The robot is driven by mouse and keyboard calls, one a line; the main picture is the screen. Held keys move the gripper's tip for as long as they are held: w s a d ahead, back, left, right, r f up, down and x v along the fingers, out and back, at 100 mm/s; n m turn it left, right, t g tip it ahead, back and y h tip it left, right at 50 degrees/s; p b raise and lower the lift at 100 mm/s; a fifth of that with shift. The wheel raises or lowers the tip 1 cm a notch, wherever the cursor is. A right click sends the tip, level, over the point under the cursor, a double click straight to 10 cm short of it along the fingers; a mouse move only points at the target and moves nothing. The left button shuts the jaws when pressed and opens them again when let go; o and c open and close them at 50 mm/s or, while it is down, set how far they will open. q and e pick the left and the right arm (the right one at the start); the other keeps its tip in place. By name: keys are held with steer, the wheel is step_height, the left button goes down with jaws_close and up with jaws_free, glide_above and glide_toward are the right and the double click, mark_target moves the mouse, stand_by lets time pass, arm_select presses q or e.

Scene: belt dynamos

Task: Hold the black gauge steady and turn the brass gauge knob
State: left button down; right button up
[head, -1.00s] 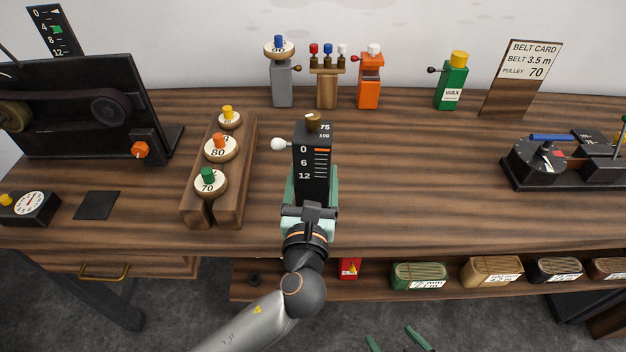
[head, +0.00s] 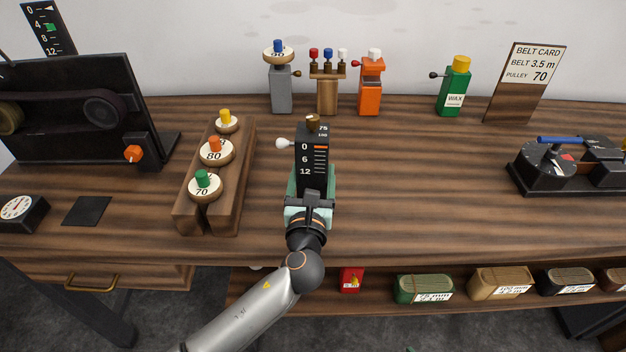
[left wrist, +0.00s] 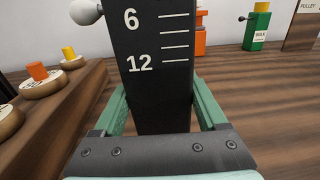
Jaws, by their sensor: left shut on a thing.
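The black gauge (head: 313,160) stands upright near the middle of the table, with a scale marked 0, 6, 12 and an orange bar by the 0. The brass knob (head: 313,122) is on its top, beside a face reading 75. A white ball handle (head: 284,143) sticks out on its left. My left gripger's green fingers, the left gripper (head: 312,184), are shut on the gauge's lower body, one on each side; the left wrist view also shows the gauge (left wrist: 157,65) between them. Of my right gripper only a green sliver (head: 409,349) shows at the bottom edge.
A wooden rack (head: 244,180) with numbered pulleys stands left of the gauge. Behind are a grey post (head: 282,92), an orange device (head: 370,90) and a green wax bottle (head: 454,88). A black device (head: 550,168) stands at right. The table between is clear.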

arm_select(q)
steer(key=shift+w+f+b, duration=0.75)
steer(key=shift+w, duration=0.25)
steer(key=shift+w+f+b, duration=0.7)
steer(key=shift+w+b, duration=0.05)
steer(key=shift+w, duration=0.2)
steer(key=shift+f, duration=0.6)
steer(key=shift+s+f, duration=0.1)
